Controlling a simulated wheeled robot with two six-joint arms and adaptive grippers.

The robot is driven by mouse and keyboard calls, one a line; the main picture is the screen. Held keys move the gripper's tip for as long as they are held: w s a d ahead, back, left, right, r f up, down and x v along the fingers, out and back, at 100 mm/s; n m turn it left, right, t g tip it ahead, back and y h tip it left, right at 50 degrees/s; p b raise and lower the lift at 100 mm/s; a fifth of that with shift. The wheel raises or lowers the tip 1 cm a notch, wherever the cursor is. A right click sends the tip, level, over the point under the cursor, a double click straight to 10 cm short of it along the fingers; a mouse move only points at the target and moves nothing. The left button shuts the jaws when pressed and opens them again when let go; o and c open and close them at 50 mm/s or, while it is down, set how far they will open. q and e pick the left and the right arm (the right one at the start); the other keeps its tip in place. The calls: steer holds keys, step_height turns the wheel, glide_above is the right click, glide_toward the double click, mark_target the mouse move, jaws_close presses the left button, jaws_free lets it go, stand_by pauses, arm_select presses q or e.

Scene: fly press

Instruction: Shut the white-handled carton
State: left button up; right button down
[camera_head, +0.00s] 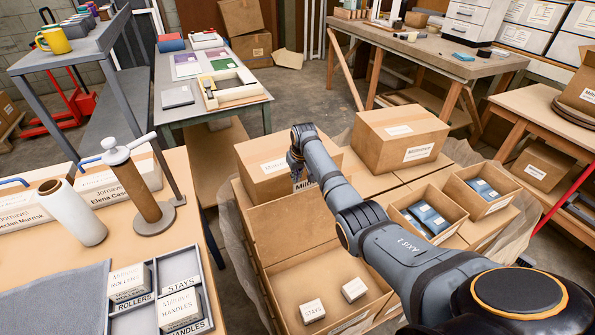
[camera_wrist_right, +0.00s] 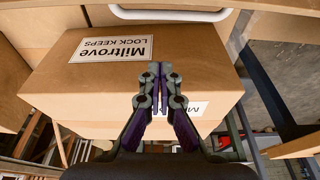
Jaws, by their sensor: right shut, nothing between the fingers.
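An open carton (camera_head: 270,283) stands in the front of the head view, its brown lid (camera_head: 292,232) raised at the back edge. Two small white boxes, one marked STAYS (camera_head: 312,311), lie inside. A white handle (camera_wrist_right: 170,14) shows on a brown panel at the top edge of the right wrist view. That panel appears to be the raised lid's far side; the head view hides the handle. My right gripper (camera_head: 294,165) is behind the lid, over a closed Miltrove carton (camera_head: 262,172). Its fingers (camera_wrist_right: 163,100) are together and empty. My left gripper is out of view.
A taller closed carton (camera_head: 400,140) stands right of the gripper. Two open cartons with blue packs (camera_head: 427,217) are to the right. A workbench (camera_head: 185,230) with a roll, a lever tool and a divided tray (camera_head: 155,297) is at the left.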

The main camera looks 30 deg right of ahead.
arm_select(q)
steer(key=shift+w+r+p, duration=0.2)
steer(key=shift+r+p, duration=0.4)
steer(key=shift+p, duration=0.05)
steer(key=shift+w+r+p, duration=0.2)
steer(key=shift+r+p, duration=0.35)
steer(key=shift+p, duration=0.05)
arm_select(e)
steer(key=s+f, duration=0.2)
steer(key=s, duration=0.1)
steer(key=shift+s+a, duration=0.1)
steer(key=shift+s, duration=0.2)
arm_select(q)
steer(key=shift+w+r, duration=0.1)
